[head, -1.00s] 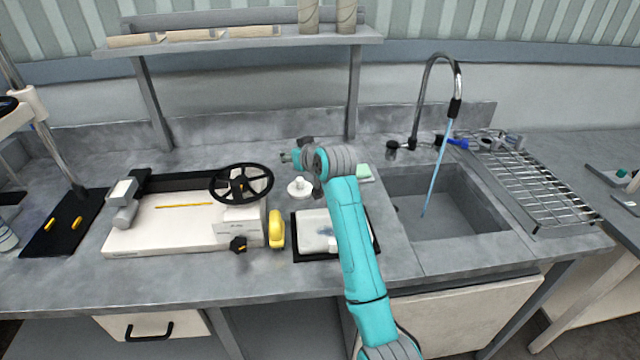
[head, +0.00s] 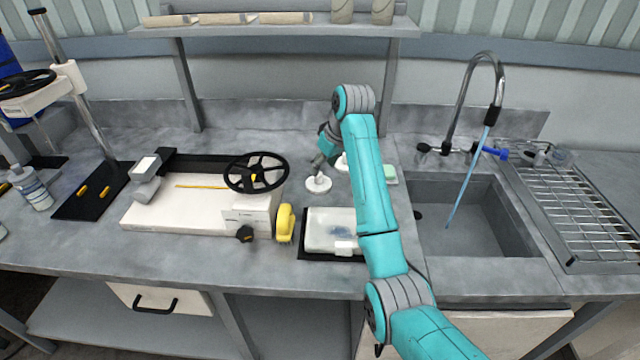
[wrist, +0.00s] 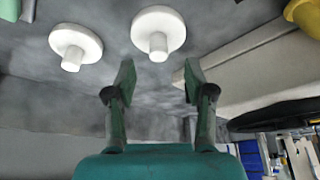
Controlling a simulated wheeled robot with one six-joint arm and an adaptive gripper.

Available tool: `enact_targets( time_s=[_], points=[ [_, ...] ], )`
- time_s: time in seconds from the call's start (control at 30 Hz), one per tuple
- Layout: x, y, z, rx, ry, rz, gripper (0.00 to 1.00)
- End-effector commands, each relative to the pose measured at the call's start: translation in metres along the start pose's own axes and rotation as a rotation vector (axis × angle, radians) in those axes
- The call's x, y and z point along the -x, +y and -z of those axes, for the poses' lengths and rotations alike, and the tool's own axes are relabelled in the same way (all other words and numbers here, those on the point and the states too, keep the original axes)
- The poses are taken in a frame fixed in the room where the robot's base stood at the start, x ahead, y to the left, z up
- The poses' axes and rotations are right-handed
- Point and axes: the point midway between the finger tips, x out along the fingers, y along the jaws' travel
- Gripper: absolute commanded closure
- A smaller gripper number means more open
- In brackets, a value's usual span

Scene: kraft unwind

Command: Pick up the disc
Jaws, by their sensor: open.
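Two white discs with upright knobs stand on the grey counter. The nearer disc (head: 318,185) is right of the handwheel, and it shows in the wrist view (wrist: 158,30) just beyond the fingertips, roughly in line with the gap between them. The other disc (head: 342,163) is partly hidden by my arm in the head view; in the wrist view (wrist: 76,44) it lies left of the fingers. My gripper (wrist: 158,80) is open and empty. In the head view it (head: 320,167) points down close to the nearer disc; contact cannot be made out.
A cream press bed with a black handwheel (head: 256,173) stands left of the discs. A yellow object (head: 285,223) and a black-rimmed tray (head: 303,253) sit in front. A green-and-white sponge (head: 390,174) and the sink (head: 470,215) are to the right.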

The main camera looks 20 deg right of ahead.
Motion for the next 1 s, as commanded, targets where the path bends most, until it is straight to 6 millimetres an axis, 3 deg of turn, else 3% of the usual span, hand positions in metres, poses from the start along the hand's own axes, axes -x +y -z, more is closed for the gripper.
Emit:
enact_targets(
  time_s=[0.23, 0.5, 0.83, 0.87, 1.0],
  points=[
    [-0.017, 0.001, 0.000, 0.000, -0.001, 0.000, 0.46],
    [-0.053, 0.003, 0.001, 0.000, -0.001, 0.000, 0.46],
    [-0.061, 0.003, 0.001, 0.000, 0.001, -0.001, 0.46],
    [-0.061, 0.003, 0.001, 0.000, 0.001, -0.001, 0.49],
    [-0.061, 0.003, 0.001, -0.001, 0.001, -0.001, 0.84]
  ],
)
